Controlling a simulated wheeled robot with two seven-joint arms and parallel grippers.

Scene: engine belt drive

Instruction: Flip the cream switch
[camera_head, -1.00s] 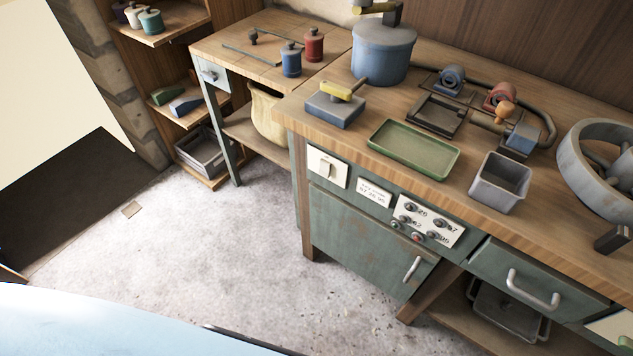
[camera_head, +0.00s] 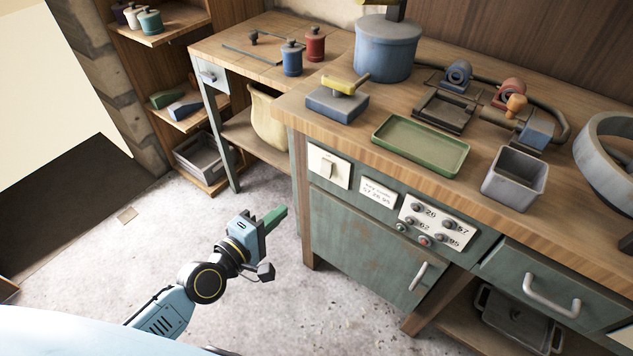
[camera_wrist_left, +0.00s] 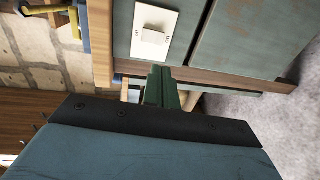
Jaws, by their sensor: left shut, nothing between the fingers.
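The cream switch (camera_head: 327,168) sits on a pale plate at the upper left of the green cabinet front, below the wooden worktop. It also shows in the left wrist view (camera_wrist_left: 152,36), ahead of the fingers. My left gripper (camera_head: 276,218) is in front of the cabinet, to the lower left of the switch and apart from it. Its green fingers are closed together and empty; their tips also show in the left wrist view (camera_wrist_left: 159,78). My right gripper is in neither current view.
Right of the switch are a label plate (camera_head: 378,192) and a knob panel (camera_head: 436,224). A cabinet door (camera_head: 355,240) with a handle is below. The worktop holds a green tray (camera_head: 420,146) and a grey bin (camera_head: 514,180). The floor left of the cabinet is mostly clear.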

